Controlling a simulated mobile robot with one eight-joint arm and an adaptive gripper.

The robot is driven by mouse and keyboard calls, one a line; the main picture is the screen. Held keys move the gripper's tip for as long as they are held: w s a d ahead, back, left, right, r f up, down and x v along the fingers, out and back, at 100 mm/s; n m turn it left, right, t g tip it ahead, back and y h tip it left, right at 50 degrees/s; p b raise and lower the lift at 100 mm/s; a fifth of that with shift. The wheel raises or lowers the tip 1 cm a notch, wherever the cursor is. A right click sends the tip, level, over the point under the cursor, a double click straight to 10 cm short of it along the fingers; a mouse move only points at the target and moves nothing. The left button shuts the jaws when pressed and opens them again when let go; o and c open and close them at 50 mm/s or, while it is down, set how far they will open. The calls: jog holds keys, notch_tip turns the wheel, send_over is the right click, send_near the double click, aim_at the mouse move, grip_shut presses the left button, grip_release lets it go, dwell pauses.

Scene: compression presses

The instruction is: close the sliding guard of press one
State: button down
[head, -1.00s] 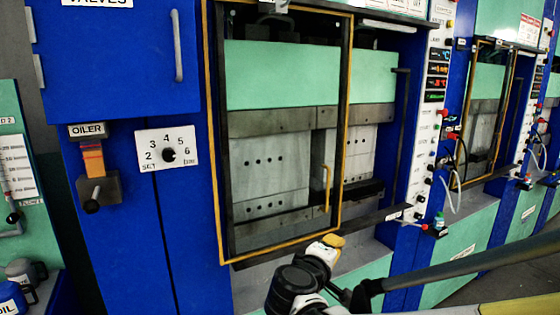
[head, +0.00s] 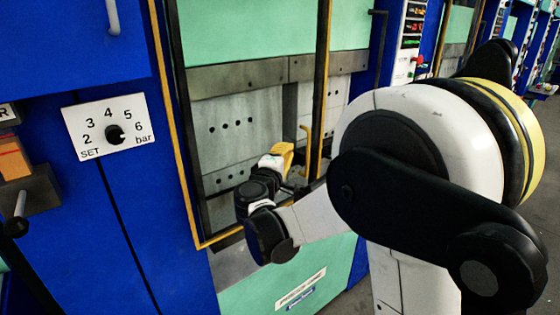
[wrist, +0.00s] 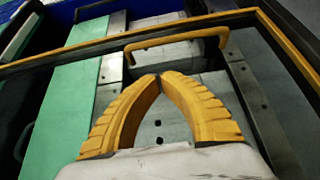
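The sliding guard (head: 322,90) of the nearest press is a clear panel in a yellow-edged frame. It stands over the left part of the press opening. Its yellow bar handle (head: 307,138) is on the right side of the panel. In the wrist view the handle (wrist: 180,38) spans the picture just beyond my fingertips. My gripper (wrist: 160,77) has its two yellow fingers brought together at the tips, with nothing seen between them. In the head view my gripper (head: 288,152) is close to the handle, at its left; whether it touches is unclear.
Grey metal platens (head: 240,122) show behind the panel. A dial plate (head: 109,127) is on the blue cabinet at left. Another press with its own yellow-edged guard stands farther right. My arm hides much of the right side.

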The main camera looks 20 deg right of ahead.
aim_at(305, 139)
jog(key=d, duration=0.4)
jog(key=shift+w, duration=0.4)
jog(key=shift+d, duration=0.1)
